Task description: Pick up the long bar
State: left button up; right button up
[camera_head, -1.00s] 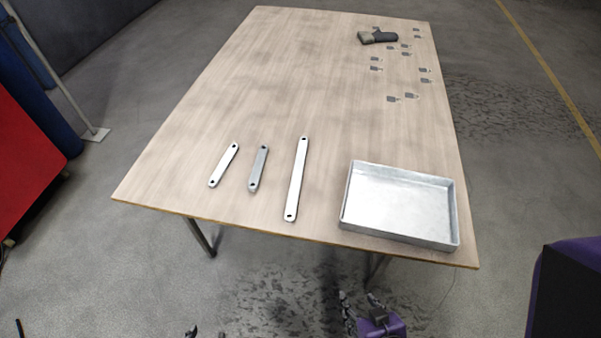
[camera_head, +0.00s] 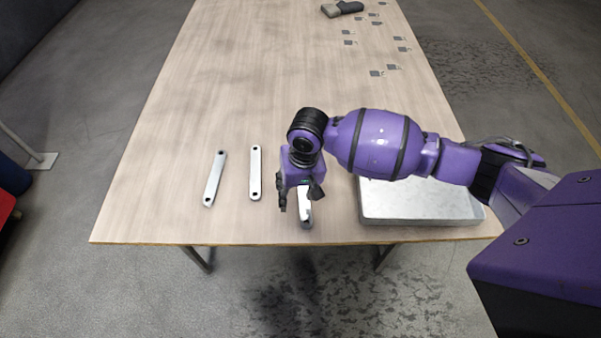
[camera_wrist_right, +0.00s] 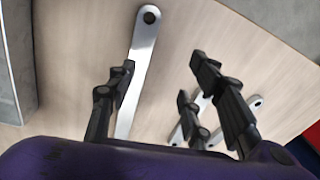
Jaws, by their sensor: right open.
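The long bar (camera_head: 306,219) lies flat on the table, silver with a hole near its end. In the head view my right arm and gripper hide most of it. My right gripper (camera_head: 299,201) is open, pointing down over the bar's near part. In the right wrist view the long bar (camera_wrist_right: 143,42) runs behind the left finger, off to one side of the open gap (camera_wrist_right: 163,72). I cannot tell the height between fingertips and bar. Nothing is held. My left gripper is out of view.
Two shorter bars, a middle one (camera_head: 255,172) and a left one (camera_head: 214,178), lie left of the gripper. A metal tray (camera_head: 424,221) stands to the right, partly under my arm. Small grey pieces and a dark tool (camera_head: 342,9) lie far back.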

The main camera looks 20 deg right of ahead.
aim_at(303, 199)
jog(key=d, duration=0.1)
jog(key=r, duration=0.1)
jog(key=d+m+h, duration=0.1)
jog(key=shift+w+d+r+g, duration=0.3)
jog(key=shift+w+d+r, duration=0.05)
jog(key=shift+f, duration=0.25)
jog(key=f, duration=0.4)
jog(key=w+f+b, duration=0.1)
jog(key=f, duration=0.1)
jog(key=shift+f, duration=0.4)
jog(key=shift+c, duration=0.4)
jog(key=shift+a+r, duration=0.1)
grip_shut()
